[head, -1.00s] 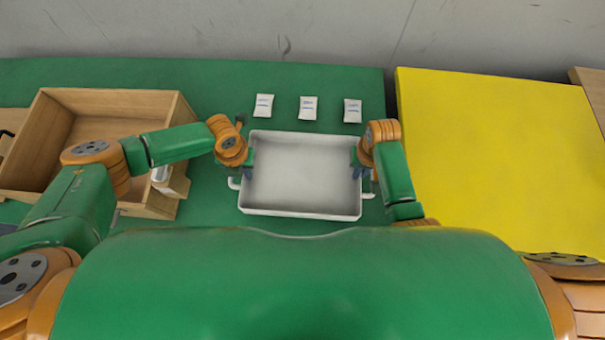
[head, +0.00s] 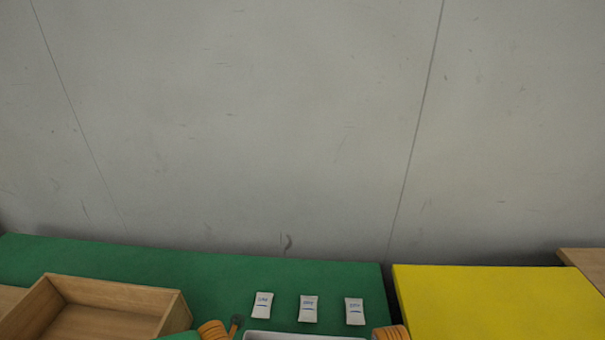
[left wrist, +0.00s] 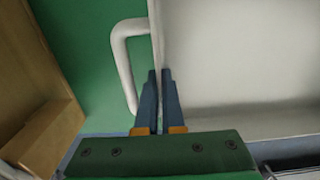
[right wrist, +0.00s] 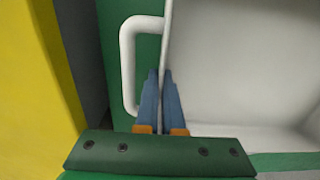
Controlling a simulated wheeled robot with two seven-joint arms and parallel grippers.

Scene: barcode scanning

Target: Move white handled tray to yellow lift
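The white handled tray shows only its far rim (head: 300,336) at the bottom edge of the head view. In the left wrist view my left gripper (left wrist: 159,76) is shut on the tray's side wall, beside its white handle (left wrist: 121,62). In the right wrist view my right gripper (right wrist: 160,76) is shut on the opposite side wall, beside the other handle (right wrist: 128,62). The tray's visible inside (left wrist: 235,55) is empty. The yellow lift (head: 490,303) is at the right in the head view; its yellow surface (right wrist: 25,80) shows beyond a gap in the right wrist view.
Three white packets (head: 262,305), (head: 308,309), (head: 354,311) lie in a row on the green table (head: 230,275) behind the tray. A wooden box (head: 110,293) stands at the left. The lift's visible top is bare. A grey wall (head: 250,130) stands behind.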

